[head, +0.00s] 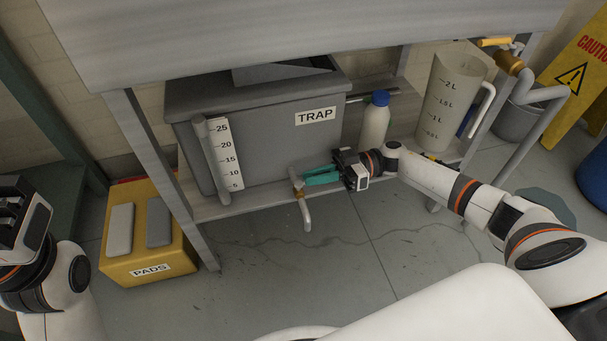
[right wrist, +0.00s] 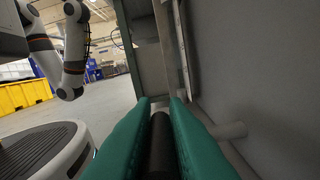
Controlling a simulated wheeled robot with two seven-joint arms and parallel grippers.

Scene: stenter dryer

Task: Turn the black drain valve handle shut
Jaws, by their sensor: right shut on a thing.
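The drain valve (head: 299,188) sticks out low at the front of the grey TRAP tank (head: 262,140), with a pale spout bending down. My right gripper (head: 318,176), with green fingers, is beside the valve. In the right wrist view the black handle (right wrist: 161,145) lies lengthwise between the green fingers, which are shut on it. In the head view the fingers hide the handle, so its angle to the pipe is hard to tell. My left gripper (head: 12,205) is at the left edge, away from the valve; its jaw opening is unclear.
A white bottle with a blue cap (head: 375,118) and a measuring jug (head: 448,105) stand right of the tank. A yellow-handled valve (head: 495,42) is at upper right. A yellow PADS box (head: 150,250) sits on the floor at left.

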